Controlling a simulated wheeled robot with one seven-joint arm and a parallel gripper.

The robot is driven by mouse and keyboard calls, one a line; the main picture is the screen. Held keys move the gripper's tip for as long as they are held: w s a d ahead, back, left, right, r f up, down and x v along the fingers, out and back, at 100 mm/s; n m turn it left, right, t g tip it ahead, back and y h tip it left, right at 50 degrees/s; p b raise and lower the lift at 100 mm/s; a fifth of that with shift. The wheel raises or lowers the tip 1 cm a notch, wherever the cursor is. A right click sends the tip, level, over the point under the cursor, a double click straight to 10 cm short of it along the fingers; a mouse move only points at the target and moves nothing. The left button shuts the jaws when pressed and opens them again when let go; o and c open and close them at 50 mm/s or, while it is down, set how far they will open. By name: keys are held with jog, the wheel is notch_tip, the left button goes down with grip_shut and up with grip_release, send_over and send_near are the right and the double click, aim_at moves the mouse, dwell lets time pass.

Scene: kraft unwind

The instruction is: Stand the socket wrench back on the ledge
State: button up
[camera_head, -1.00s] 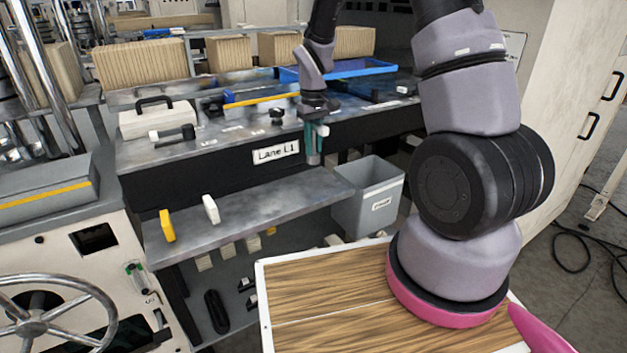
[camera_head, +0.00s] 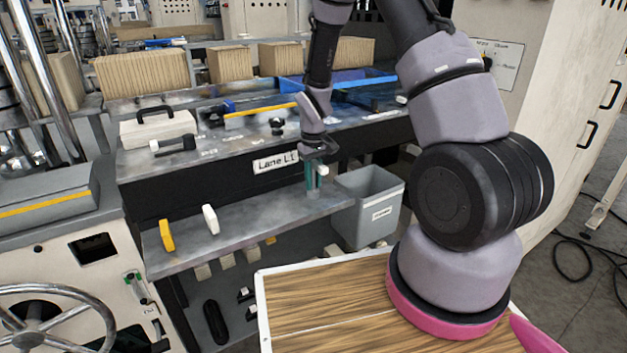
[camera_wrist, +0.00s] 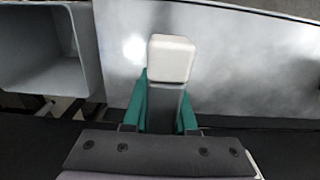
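My gripper (camera_head: 317,177) points down at the right end of the grey ledge (camera_head: 262,215), below the Lane L1 sign. In the wrist view, its teal fingers (camera_wrist: 166,112) are closed on both sides of a grey tool with a white end block (camera_wrist: 171,58), which I take to be the socket wrench. The tool's white part also shows beside the fingers in the head view (camera_head: 323,169). The ledge also fills the background of the wrist view (camera_wrist: 250,65).
A yellow piece (camera_head: 166,235) and a white piece (camera_head: 210,219) stand on the ledge further left. A grey bin (camera_head: 370,215) is close by at the ledge's right end. The ledge between the white piece and my gripper is clear. The bench front rises behind.

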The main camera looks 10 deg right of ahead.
jog(key=o, duration=0.4)
jog(key=shift+c, duration=0.2)
jog(key=shift+r, duration=0.1)
notch_tip(320, 180, up, 13)
jog(key=shift+f, duration=0.2)
jog(key=s+d+r+m+t, duration=0.1)
jog(key=s+r, duration=0.2)
jog(key=r, duration=0.3)
jog(key=s+d+r+m+t+y, duration=0.1)
jog(key=s+d+r+m, duration=0.15)
jog(key=r, duration=0.35)
jog(key=s+d+r+m+t, duration=0.1)
jog(key=s+r, duration=0.2)
jog(key=r, duration=0.3)
jog(key=s+r+m+t, duration=0.1)
jog(key=s+r+t, duration=0.1)
jog(key=s+r, duration=0.2)
jog(key=s+d+r+m+t+y, duration=0.1)
jog(key=s+r, duration=0.3)
jog(key=s, duration=0.5)
jog(key=shift+s+d+m+t, duration=0.15)
jog(key=shift+s+m+t, duration=0.25)
jog(key=shift+m+t, duration=0.25)
jog(key=shift+r, duration=0.1)
